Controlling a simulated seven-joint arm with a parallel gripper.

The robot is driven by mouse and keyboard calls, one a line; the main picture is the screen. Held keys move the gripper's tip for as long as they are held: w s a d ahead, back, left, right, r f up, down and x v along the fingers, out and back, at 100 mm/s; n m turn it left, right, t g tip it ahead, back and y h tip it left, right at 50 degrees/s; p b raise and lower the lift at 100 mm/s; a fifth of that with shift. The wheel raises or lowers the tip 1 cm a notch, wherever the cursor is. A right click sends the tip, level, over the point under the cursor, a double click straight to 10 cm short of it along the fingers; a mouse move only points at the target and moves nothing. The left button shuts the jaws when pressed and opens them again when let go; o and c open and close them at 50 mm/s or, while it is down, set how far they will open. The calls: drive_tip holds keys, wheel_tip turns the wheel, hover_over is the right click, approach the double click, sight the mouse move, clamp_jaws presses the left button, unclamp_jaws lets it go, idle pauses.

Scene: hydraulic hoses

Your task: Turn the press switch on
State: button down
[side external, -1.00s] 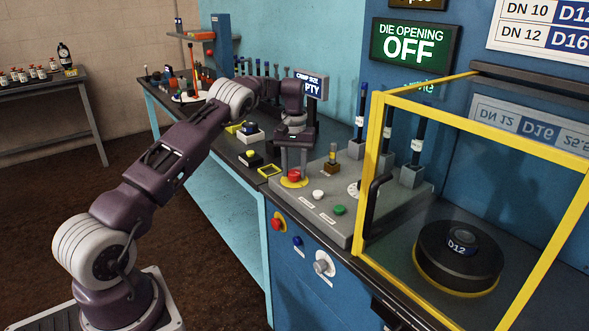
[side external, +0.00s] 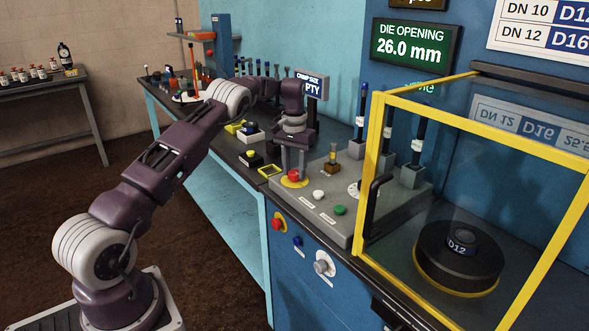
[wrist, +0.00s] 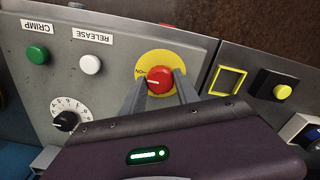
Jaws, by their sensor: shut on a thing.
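The press switch (wrist: 160,79) is a red round knob with a white mark on a yellow disc, set on the grey control panel. It also shows in the side external view (side external: 294,175). My gripper (wrist: 159,88) is at the knob, its two fingers on either side of it and shut on it. The fingers point down at the panel in the side external view. The die opening display (side external: 411,47) reads "26.0 mm" in white on green.
The panel also holds a white release button (wrist: 90,64), a green crimp button (wrist: 38,54) and a numbered dial (wrist: 66,121). A yellow-framed clear guard (side external: 375,160) stands at the right, over a black D12 die (side external: 457,262). A yellow square frame (wrist: 228,81) lies beside the panel.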

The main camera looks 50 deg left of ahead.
sight(294, 172)
drive_tip(key=shift+r, duration=0.1)
drive_tip(key=c, duration=0.9)
unclamp_jaws()
wheel_tip(294, 172, up, 7)
drive_tip(key=shift+f, duration=0.2)
drive_tip(key=shift+r, duration=0.2)
